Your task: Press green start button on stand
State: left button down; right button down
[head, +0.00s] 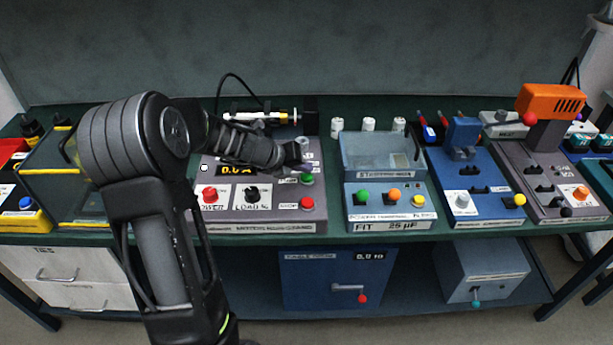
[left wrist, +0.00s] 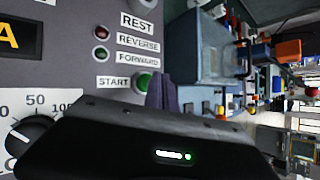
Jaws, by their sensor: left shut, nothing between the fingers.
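My left gripper (head: 303,152) is shut and empty, just behind the button in the head view. Its dark fingertips (left wrist: 163,92) also show in the left wrist view, very near the button. I cannot tell whether they touch it. My right gripper is not in view.
The stand also has a red power button (head: 210,194), a black load knob (head: 252,194) and an orange display (head: 236,170). A blue-grey station (head: 390,213) with another green button (head: 362,196) stands to the right. A clear yellow-edged box (head: 50,190) is at the left.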

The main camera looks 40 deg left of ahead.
aim_at(303, 178)
pick_arm(q)
jog(key=shift+f+b, duration=0.55)
jog(key=shift+f, duration=0.4)
dwell(0.6)
jog(key=shift+r, duration=0.1)
jog(key=shift+r+p, duration=1)
jog(key=shift+p, duration=0.2)
notch_tip(303, 178, up, 5)
jog(key=p, duration=0.5)
dwell(0.7)
